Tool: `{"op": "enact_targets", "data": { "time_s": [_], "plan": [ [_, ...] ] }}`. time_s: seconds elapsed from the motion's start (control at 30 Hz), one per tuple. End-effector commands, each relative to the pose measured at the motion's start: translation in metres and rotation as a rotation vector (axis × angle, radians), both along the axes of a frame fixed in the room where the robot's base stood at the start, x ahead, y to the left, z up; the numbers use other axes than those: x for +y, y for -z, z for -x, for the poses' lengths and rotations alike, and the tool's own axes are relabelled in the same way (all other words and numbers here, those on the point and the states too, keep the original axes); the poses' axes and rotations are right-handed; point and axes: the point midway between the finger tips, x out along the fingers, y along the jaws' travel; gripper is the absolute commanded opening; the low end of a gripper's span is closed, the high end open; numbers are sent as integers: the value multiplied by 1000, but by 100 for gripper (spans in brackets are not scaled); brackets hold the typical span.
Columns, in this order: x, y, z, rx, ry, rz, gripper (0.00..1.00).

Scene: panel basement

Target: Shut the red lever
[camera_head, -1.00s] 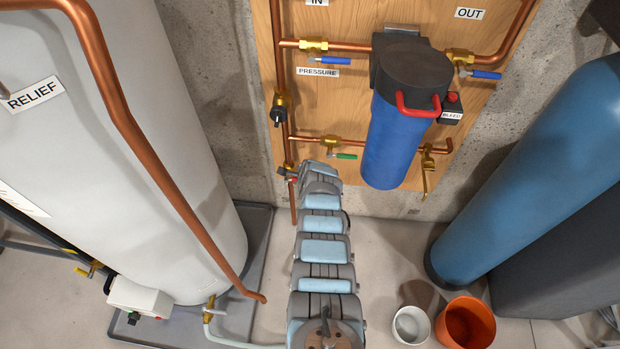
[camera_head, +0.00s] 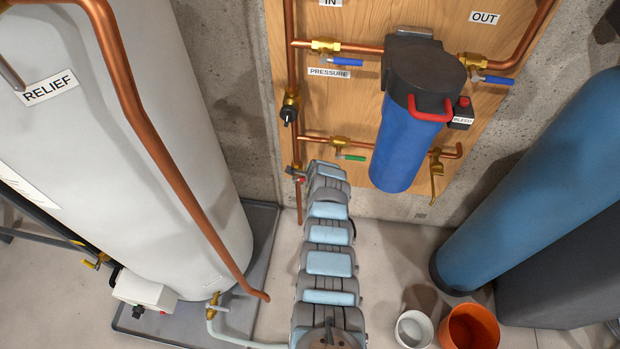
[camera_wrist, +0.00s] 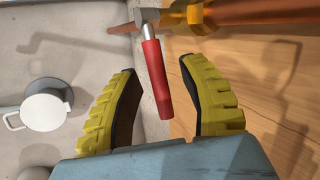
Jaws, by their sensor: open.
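The red lever (camera_wrist: 155,80) shows in the wrist view as a red sleeve on a metal stem, joined to a brass valve (camera_wrist: 188,14) on a copper pipe. My gripper (camera_wrist: 159,68) is open, with its yellow ribbed fingers on either side of the lever. A gap shows between the lever and each finger, so it is not gripped. In the head view only a small red part of the lever (camera_head: 301,179) shows at the lower left of the wooden board, beside the end of my arm. My fingers are hidden there.
A vertical copper pipe (camera_head: 290,60) runs above the lever. A green-handled valve (camera_head: 350,157) and a blue filter housing (camera_head: 405,140) are to the right. The white tank (camera_head: 170,150) stands left. A white bucket (camera_head: 413,329) and an orange bucket (camera_head: 470,328) stand on the floor.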

Motion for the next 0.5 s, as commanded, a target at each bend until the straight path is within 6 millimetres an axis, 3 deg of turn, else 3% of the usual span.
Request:
{"op": "enact_targets", "data": {
  "time_s": [0.5],
  "plan": [
    [-7,-4,17,-1,1,0,42]
  ]
}}
